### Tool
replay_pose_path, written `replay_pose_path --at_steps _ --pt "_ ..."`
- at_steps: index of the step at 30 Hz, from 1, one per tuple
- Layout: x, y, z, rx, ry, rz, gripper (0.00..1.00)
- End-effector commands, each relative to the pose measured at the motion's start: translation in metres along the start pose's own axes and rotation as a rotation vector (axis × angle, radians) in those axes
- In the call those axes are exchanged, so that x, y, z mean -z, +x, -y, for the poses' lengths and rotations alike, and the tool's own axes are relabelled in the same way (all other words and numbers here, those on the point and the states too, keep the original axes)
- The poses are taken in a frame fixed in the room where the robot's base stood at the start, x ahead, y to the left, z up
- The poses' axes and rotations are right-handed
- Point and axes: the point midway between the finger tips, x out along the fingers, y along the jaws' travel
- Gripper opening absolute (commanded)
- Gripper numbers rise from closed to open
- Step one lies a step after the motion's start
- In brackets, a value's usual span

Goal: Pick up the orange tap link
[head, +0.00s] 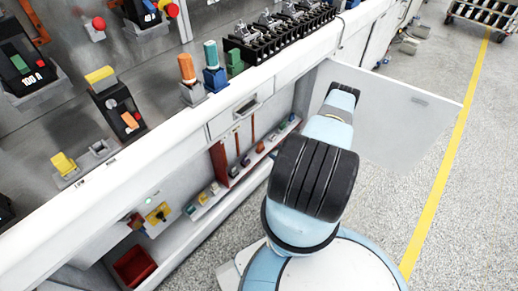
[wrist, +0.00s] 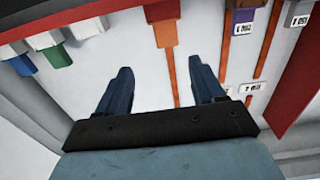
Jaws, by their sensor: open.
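An orange block (wrist: 164,24), which looks like the orange tap link, sits at the top middle of the wrist view, with a thin orange strip below it. My gripper (wrist: 162,82) is open and empty, its two dark blue fingers spread on either side of that strip.
Coloured blocks, including a green one (wrist: 57,57), are at left in the wrist view. A purple labelled piece (wrist: 243,22) and a red panel (wrist: 304,84) are at right.

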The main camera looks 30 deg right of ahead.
Motion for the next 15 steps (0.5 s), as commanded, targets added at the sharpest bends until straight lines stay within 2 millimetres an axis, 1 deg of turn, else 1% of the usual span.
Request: replay_pose_path --at_steps 1,3,7,10,15 --pt "0.000 0.012 0.002 0.006 -0.001 -0.001 0.68" --pt "0.000 0.026 0.003 0.009 -0.001 0.000 0.68" --pt "0.000 0.047 0.006 0.013 0.000 0.001 0.68" --pt "0.000 0.057 0.006 0.012 0.000 0.000 0.68" --pt "0.000 0.064 0.006 0.012 0.000 0.002 0.68"
